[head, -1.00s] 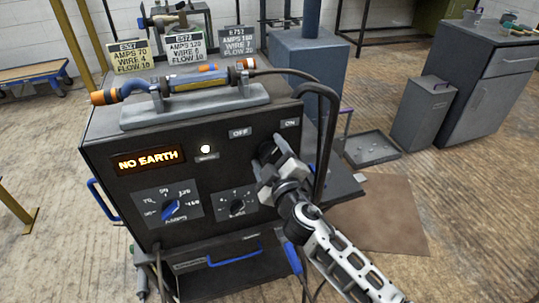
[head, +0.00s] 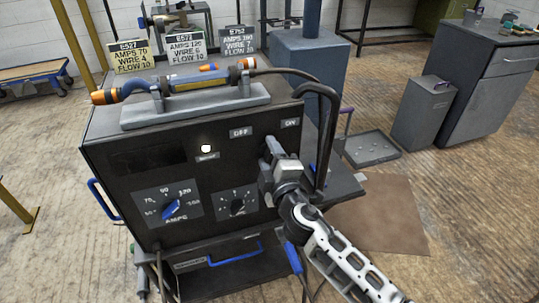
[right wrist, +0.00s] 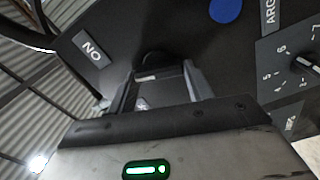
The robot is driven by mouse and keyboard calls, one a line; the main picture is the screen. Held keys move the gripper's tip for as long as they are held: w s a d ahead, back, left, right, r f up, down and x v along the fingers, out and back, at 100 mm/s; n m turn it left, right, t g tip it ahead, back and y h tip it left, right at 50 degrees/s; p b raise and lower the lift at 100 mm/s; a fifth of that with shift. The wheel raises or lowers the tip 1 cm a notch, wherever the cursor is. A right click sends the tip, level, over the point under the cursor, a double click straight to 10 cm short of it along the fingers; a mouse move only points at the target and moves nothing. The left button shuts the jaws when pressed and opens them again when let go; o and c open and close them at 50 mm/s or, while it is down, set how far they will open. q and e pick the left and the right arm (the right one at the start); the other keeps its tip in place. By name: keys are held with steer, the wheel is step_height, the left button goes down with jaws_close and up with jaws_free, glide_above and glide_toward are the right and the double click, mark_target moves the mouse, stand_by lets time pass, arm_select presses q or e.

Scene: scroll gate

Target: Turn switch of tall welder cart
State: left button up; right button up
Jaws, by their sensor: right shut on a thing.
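The tall welder cart (head: 115,210) is a dark box on a base in the middle of the head view. Its front has an OFF label (head: 240,132) and an ON label (head: 290,123). My right gripper (head: 269,152) is at the panel below and between these labels, shut on the switch. The gripper hides most of the switch in the head view. My left gripper is out of view.
The panel also has a dark display (head: 148,158), a lit round lamp (head: 206,149), an amps dial (head: 170,209) and a smaller dial (head: 237,206). A torch (head: 205,83) lies on top. A thick cable (head: 328,140) hangs close right of my gripper.

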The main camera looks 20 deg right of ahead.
steer(key=n, duration=0.5)
steer(key=shift+f+n+p, duration=0.15)
steer(key=shift+n+p, duration=0.15)
steer(key=shift+p, duration=0.05)
steer(key=n, duration=0.2)
steer(key=n+p, duration=0.1)
steer(key=n, duration=0.2)
steer(key=shift+d+f, duration=0.1)
steer(key=shift+f, duration=0.1)
steer(key=shift+n, duration=0.4)
steer(key=o, duration=1)
steer(key=shift+s+d+b, duration=0.15)
steer(key=shift+s+b, duration=0.45)
steer(key=shift+s, duration=3.4)
steer(key=shift+s+d+b, duration=0.15)
steer(key=shift+s+b, duration=0.45)
steer(key=shift+s, duration=3.4)
